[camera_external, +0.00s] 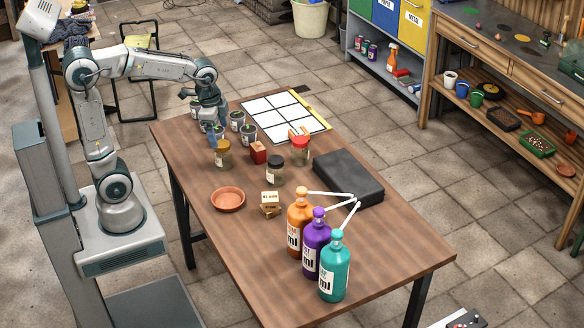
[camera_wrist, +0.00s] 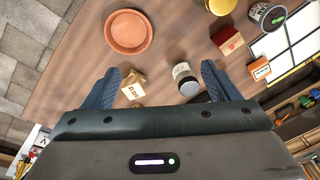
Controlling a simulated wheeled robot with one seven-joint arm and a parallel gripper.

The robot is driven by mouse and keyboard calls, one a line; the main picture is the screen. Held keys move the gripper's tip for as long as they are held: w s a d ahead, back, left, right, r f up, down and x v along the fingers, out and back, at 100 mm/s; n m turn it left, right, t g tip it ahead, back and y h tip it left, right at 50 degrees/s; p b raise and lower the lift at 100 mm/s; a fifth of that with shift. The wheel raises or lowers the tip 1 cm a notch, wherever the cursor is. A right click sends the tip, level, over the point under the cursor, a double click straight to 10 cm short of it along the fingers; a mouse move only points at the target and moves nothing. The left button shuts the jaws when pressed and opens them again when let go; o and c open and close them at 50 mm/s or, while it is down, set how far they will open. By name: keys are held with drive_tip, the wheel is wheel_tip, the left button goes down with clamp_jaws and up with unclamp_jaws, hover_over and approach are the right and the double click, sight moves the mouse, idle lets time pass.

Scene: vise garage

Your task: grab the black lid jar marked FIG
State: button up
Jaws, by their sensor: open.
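In the wrist view the black-lid jar (camera_wrist: 184,75) shows between the finger directions, closer to the right finger. My gripper (camera_external: 214,138) is open and empty, over the far left part of the table near the small pots, apart from the black-lid jar. Both blue fingers of my gripper (camera_wrist: 160,70) show in the wrist view, spread wide.
A red box (camera_external: 258,153) stands just behind the jar. A black case (camera_external: 348,178) lies right. Three pump bottles (camera_external: 317,245) stand at the front. Several small pots (camera_external: 237,121) stand behind.

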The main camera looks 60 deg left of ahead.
drive_tip(key=w+d+f+m+g, duration=0.1)
drive_tip(key=w+d+m, duration=0.1)
drive_tip(key=w+m, duration=0.55)
drive_tip(key=m, duration=0.4)
hover_over(276, 160)
wheel_tip(276, 160, down, 3)
drive_tip(key=shift+g, duration=0.4)
drive_tip(key=f, duration=0.5)
drive_tip(key=f+b, duration=0.1)
drive_tip(key=f, duration=0.2)
drive_tip(key=shift+s+a+f, duration=0.3)
drive_tip(key=shift+a+f, duration=0.05)
drive_tip(key=shift+w+d+f, duration=0.1)
drive_tip(key=shift+w+f, duration=0.1)
drive_tip(key=shift+f, duration=1.15)
drive_tip(key=shift+w+d+f, duration=0.1)
drive_tip(key=shift+w+f, duration=0.05)
drive_tip(key=shift+f, duration=1.2)
drive_tip(key=c, duration=1.2)
